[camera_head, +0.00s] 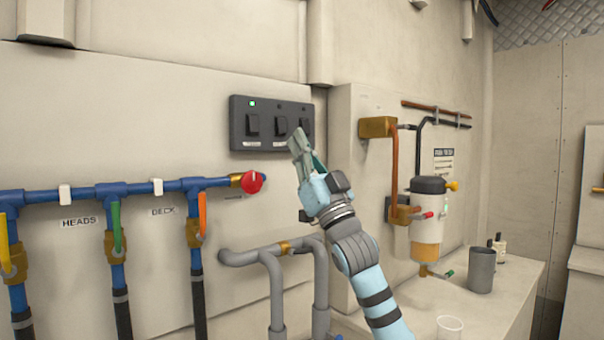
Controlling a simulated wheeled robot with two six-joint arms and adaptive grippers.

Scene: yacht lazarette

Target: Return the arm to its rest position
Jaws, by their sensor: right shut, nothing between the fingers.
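My right arm comes in from the bottom, light blue with dark bands. Its gripper (302,150) is shut and empty. The fingertips are at the lower right part of the dark switch panel (240,128), in front of its right end. I cannot tell whether they touch it. The panel has several rocker switches and a small green light at its upper left. The gripper partly covers the panel's right side. My left gripper is not in view.
Left of the gripper are a blue pipe (140,188) with a red knob (252,182) and coloured valve levers. Grey pipes (270,258) run below. At right, a filter unit (427,220) hangs above a counter (505,300) with a grey cup (481,270) and a clear cup (449,327).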

